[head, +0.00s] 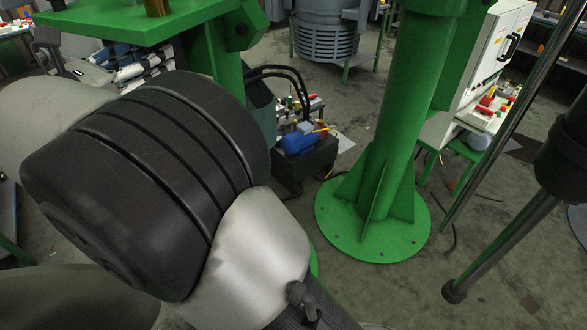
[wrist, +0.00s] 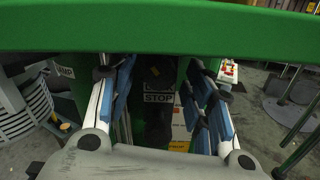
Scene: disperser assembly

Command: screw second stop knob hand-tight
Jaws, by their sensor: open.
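In the wrist view my gripper (wrist: 154,72) is open, its two blue-padded fingers spread wide on either side of a dark upright part. A label reading STOP (wrist: 158,98) shows between the fingers, with a dark label just above it. A black shape (wrist: 155,70) above the labels may be the stop knob, but it is too dark to tell. Nothing is seen held between the pads.
A green beam (wrist: 160,32) crosses the top of the wrist view, close above the fingertips. In the head view a green column (head: 405,110) stands on a round flanged base. A blue motor (head: 299,140) on a dark box and a white control cabinet (head: 490,55) stand behind.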

